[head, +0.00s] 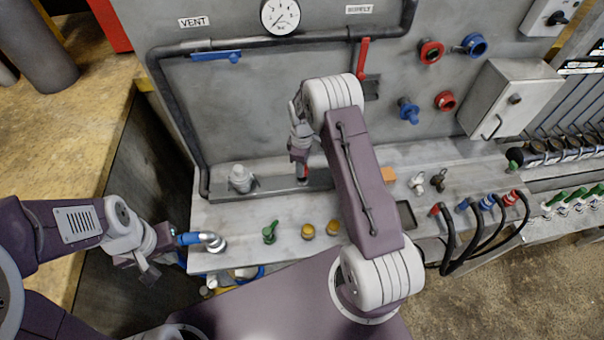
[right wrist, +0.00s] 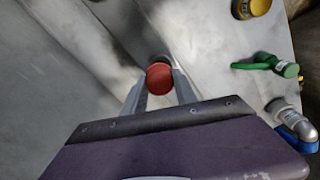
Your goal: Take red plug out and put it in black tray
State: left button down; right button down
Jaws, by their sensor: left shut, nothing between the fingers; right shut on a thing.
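My right gripper (head: 302,166) is over the grey metal strip along the foot of the back panel. It is shut on the red plug (head: 305,172), mostly hidden by the gripper in the head view. In the right wrist view, the plug's round red top (right wrist: 160,78) is between the two fingertips (right wrist: 160,86). I cannot tell whether the plug is still seated in the strip. A small dark tray (head: 405,209) lies on the bench, partly covered by my right arm. My left gripper (head: 150,270) is shut and empty beyond the bench's left end.
A green valve (head: 269,232) and two yellow caps (head: 308,231) stand along the bench front. A blue-handled pipe elbow (head: 212,241) is near my left gripper. A red lever (head: 363,58) hangs above.

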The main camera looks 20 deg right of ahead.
jog(key=shift+r+p, duration=0.95)
jog(key=shift+r, duration=0.5)
